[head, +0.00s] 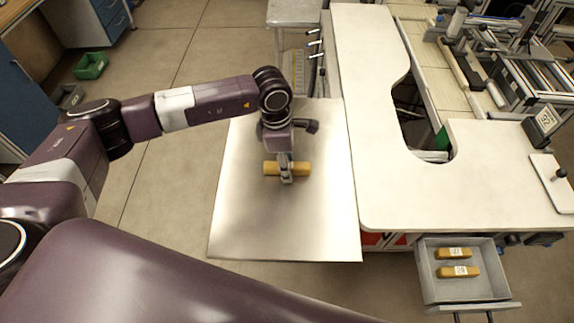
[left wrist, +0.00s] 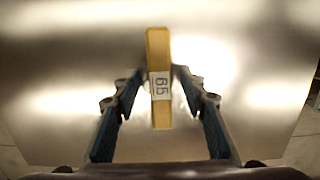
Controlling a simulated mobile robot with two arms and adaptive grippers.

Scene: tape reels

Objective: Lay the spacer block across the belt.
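The spacer block is a yellow-ochre bar (head: 303,169) with a white number label, which also shows in the left wrist view (left wrist: 160,48). The block lies crosswise, left to right, in the head view. Whether it touches the metal or hangs just above it I cannot tell. My right gripper is not in view.
A white worktop (head: 375,130) with a cutout borders the metal surface on the right. An open grey drawer (head: 430,285) at lower right holds two similar yellow blocks (head: 453,253). A green bin (head: 90,66) stands on the floor at upper left.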

